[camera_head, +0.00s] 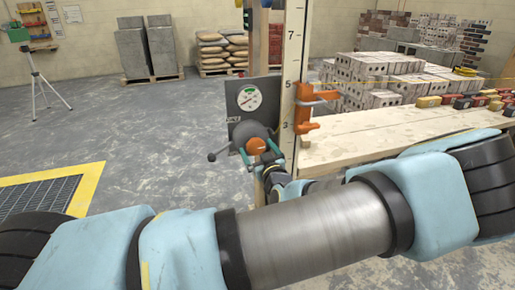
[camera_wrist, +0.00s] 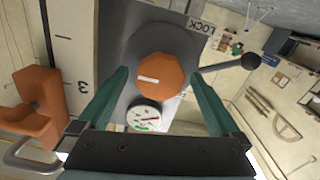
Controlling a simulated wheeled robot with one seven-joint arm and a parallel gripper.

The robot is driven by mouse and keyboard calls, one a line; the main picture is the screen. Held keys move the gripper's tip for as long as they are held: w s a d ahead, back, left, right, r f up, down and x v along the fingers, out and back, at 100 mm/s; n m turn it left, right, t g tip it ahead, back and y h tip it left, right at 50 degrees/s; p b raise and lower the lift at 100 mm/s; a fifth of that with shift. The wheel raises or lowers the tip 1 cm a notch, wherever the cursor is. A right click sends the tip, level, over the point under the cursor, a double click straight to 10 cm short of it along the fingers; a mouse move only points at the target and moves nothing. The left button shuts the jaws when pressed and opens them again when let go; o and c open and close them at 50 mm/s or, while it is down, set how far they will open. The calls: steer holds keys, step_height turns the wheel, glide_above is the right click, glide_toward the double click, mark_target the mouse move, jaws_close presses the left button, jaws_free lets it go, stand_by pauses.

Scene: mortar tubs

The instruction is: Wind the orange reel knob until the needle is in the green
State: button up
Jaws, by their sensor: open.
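The orange reel knob (camera_head: 255,146) sits on the grey reel (camera_head: 262,131). It is faceted with a white mark and shows large in the wrist view (camera_wrist: 162,75). My gripper (camera_wrist: 160,74) is open; its teal fingers stand either side of the knob with a visible gap on each side. It also shows at the reel in the head view (camera_head: 258,150). The round white gauge (camera_head: 249,98) is above the knob and shows in the wrist view (camera_wrist: 146,117).
A lever with a black ball (camera_wrist: 251,61) sticks out beside the reel, near a LOCK label. An orange clamp (camera_head: 308,110) is on the numbered white staff (camera_head: 291,60), close to my gripper. Wooden planks (camera_head: 390,135) lie to the right. The floor to the left is open.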

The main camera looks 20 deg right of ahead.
steer(key=shift+w, duration=0.15)
steer(key=c, duration=1.3)
